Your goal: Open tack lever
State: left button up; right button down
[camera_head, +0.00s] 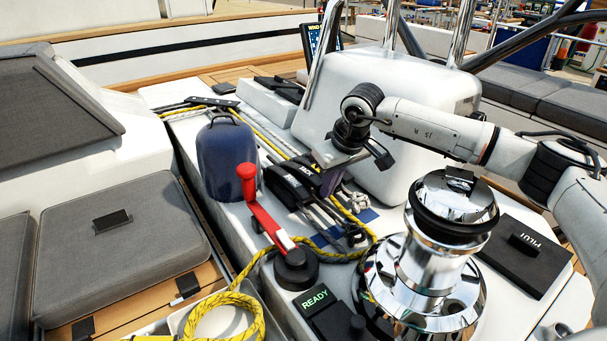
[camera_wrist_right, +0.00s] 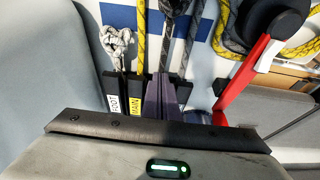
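The black rope-clutch bank (camera_head: 292,182) is on the white cockpit console in the head view, with ropes running through it. White lettering on it is too small to read surely. My right gripper (camera_head: 332,182) points down at its right end. In the right wrist view, black levers marked FOOT (camera_wrist_right: 114,103) and MAIN (camera_wrist_right: 135,104) stand left of my purple fingers (camera_wrist_right: 161,98). The fingers are close together among the levers. I cannot tell whether a lever is between them, nor make out a tack label. My left gripper is not in view.
A red winch-like handle (camera_head: 262,215) stands left of the gripper, near a blue cover (camera_head: 227,160). A chrome winch (camera_head: 432,255) is at right front. A READY box (camera_head: 326,312) and coiled yellow rope (camera_head: 228,312) lie in front. A white housing (camera_head: 400,125) rises behind.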

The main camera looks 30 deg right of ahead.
jog(key=shift+w+a+r, duration=0.25)
jog(key=shift+w+r, duration=0.1)
jog(key=shift+r, duration=0.05)
jog(key=shift+w+r+p, duration=0.4)
jog(key=shift+r+p, duration=0.35)
jog(key=shift+p, duration=0.05)
jog(key=shift+d, duration=0.1)
jog(key=shift+s+d+r+p, duration=0.1)
jog(key=shift+d+r+p, duration=0.1)
jog(key=shift+r+p, duration=0.5)
jog(key=shift+r, duration=0.1)
